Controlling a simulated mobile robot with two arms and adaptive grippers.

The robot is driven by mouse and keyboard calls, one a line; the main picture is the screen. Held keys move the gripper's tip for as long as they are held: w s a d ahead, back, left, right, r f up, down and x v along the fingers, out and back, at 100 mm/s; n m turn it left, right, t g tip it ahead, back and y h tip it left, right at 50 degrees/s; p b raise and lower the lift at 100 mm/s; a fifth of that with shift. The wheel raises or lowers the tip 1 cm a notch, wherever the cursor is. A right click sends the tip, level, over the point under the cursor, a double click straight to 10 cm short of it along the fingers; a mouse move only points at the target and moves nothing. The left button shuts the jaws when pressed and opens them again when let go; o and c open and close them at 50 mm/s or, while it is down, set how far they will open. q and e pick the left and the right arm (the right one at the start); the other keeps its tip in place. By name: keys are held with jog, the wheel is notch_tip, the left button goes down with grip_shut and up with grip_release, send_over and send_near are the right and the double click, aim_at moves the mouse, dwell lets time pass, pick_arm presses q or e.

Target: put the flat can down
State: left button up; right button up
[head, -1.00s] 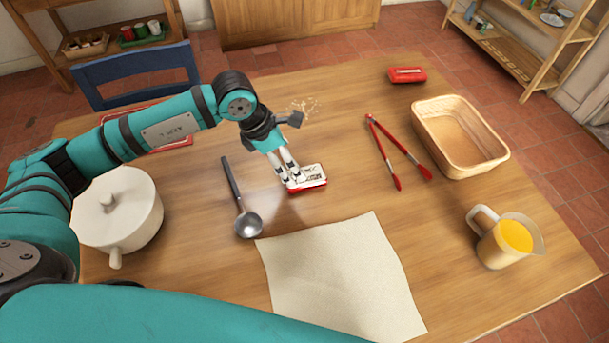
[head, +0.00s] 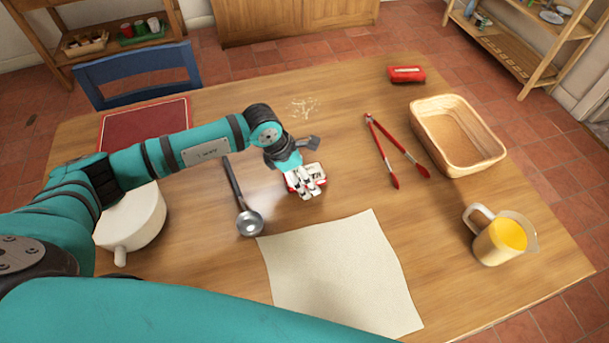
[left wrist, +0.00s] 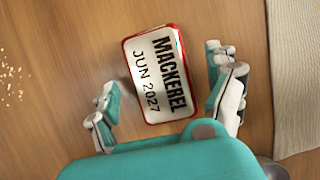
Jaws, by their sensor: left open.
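The flat can (head: 320,171) is a red tin with a white label, lying flat on the wooden table. In the left wrist view the can (left wrist: 156,75) reads MACKEREL, JUN 2027. My left gripper (head: 304,187) is above the can and partly covers it in the head view. In the left wrist view the left gripper (left wrist: 166,98) is open, with its fingers apart on either side of the can and gaps showing beside it. My right gripper is not in view.
A ladle (head: 249,222) and white pot (head: 135,222) lie left; a pale cloth (head: 340,275) is in front. Red tongs (head: 397,150), a basket (head: 425,108), a jug of orange liquid (head: 500,242) and another red tin (head: 407,74) are right or behind. Crumbs (head: 303,106) lie behind the can.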

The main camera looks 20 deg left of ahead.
pick_arm(q)
jog(key=shift+f+b, duration=0.2)
jog(key=shift+b, duration=0.15)
dwell(0.5)
jog(key=c, duration=1.5)
